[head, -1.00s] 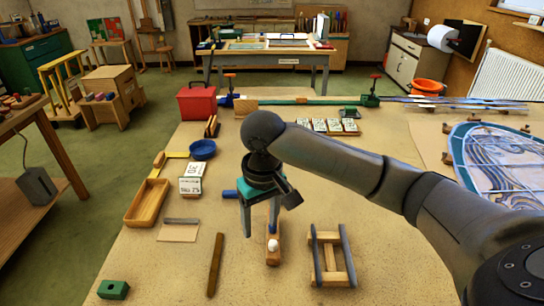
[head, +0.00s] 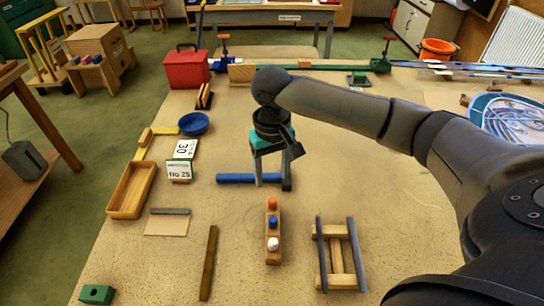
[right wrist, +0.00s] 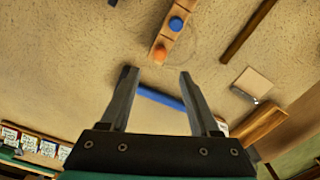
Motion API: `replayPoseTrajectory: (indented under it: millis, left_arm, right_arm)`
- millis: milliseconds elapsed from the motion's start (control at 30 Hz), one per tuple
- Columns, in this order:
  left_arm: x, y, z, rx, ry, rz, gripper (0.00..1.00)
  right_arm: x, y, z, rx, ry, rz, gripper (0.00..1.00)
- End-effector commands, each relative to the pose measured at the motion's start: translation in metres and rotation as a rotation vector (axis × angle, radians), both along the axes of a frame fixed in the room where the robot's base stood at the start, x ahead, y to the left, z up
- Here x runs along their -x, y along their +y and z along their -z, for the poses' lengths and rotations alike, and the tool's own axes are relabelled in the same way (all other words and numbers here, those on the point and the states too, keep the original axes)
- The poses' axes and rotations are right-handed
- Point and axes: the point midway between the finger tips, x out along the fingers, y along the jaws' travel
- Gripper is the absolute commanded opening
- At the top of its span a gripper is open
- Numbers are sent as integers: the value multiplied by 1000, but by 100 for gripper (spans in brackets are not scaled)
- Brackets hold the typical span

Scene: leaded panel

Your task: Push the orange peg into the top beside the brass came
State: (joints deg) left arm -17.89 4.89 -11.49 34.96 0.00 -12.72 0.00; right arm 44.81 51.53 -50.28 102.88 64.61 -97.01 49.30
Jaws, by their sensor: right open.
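The orange peg (head: 272,203) stands in the far end of a narrow wooden block (head: 272,256), in line with a blue peg (head: 273,222) and a white one (head: 273,244). The orange peg also shows in the right wrist view (right wrist: 160,53), just beyond the fingertips. My right gripper (head: 272,186) is open and empty, pointing down on the far side of the block, apart from the peg. A long brownish strip (head: 208,262), perhaps the brass came, lies left of the block. I cannot tell which top is meant. My left gripper is not in view.
A blue bar (head: 235,178) lies by the right gripper's fingers. A wooden frame with grey rails (head: 337,257) is right of the block. A wooden tray (head: 131,190), a blue bowl (head: 193,124) and a green block (head: 97,294) are on the left.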

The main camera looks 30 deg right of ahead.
Motion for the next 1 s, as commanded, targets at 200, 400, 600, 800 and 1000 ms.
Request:
replayPoseTrajectory:
  millis: [200, 400, 600, 800, 1000]
  left_arm:
    - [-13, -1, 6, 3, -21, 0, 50]
    - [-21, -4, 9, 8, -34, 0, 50]
    - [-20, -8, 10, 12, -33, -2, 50]
    - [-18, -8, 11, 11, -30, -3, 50]
    - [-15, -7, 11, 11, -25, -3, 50]
  right_arm:
    - [1, 0, 45, -1, 4, -1, 63]
    - [0, 0, 73, -1, 1, -1, 63]
    - [0, 0, 84, 0, -1, -1, 63]
    - [0, 0, 85, 0, -1, -2, 63]
    - [0, 0, 84, 0, -1, -2, 48]
